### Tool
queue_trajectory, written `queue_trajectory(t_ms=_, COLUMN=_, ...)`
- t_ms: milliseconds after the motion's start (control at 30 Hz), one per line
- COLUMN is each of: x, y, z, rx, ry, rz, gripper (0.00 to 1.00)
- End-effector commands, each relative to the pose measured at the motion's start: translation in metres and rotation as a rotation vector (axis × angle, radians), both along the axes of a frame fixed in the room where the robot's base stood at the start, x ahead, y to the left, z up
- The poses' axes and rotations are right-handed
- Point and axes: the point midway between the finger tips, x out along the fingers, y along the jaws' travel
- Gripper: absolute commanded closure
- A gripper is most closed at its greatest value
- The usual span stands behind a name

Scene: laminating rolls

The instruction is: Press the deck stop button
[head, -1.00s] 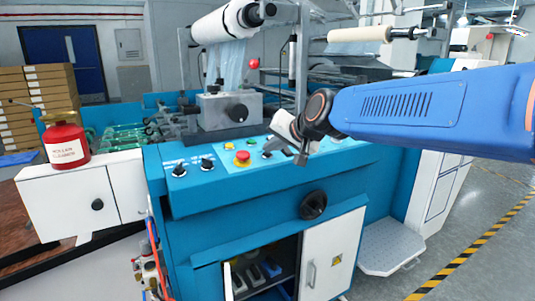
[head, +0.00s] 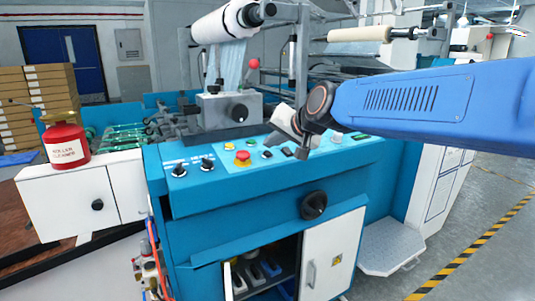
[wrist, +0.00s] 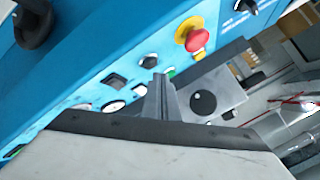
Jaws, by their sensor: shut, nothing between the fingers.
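The red mushroom button (head: 242,156) sits on a yellow base on the blue, sloped control panel (head: 220,180) of the machine. It also shows in the wrist view (wrist: 195,40), above and right of the fingertips. My gripper (head: 301,152) is shut and empty over the right part of the panel, to the right of the red button and apart from it. In the wrist view the shut fingertips (wrist: 160,82) show in front of the panel's smaller buttons. Whether they touch the panel, I cannot tell.
Black knobs (head: 207,164) stand left of the red button and small switches (head: 266,154) to its right. A grey box with a black knob (head: 239,112) rises behind the panel. A handwheel (head: 314,205) juts from the front. A red can (head: 66,143) stands at left.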

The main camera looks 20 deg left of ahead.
Motion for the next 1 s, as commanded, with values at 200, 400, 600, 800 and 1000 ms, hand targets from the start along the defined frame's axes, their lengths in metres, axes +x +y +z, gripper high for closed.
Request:
queue_trajectory(t_ms=200, x=0.0, y=0.0, z=0.001, rx=0.0, ry=0.0, rz=0.0, gripper=1.0)
queue_trajectory(t_ms=400, x=-0.001, y=-0.002, z=0.011, rx=0.0, ry=-0.001, rz=0.001, gripper=1.0)
queue_trajectory(t_ms=600, x=-0.004, y=-0.004, z=0.027, rx=0.0, ry=-0.001, rz=0.001, gripper=1.0)
queue_trajectory(t_ms=800, x=-0.006, y=-0.007, z=0.042, rx=0.0, ry=-0.001, rz=0.001, gripper=1.0)
queue_trajectory(t_ms=1000, x=-0.007, y=-0.008, z=0.049, rx=0.001, ry=-0.001, rz=0.0, gripper=1.0)
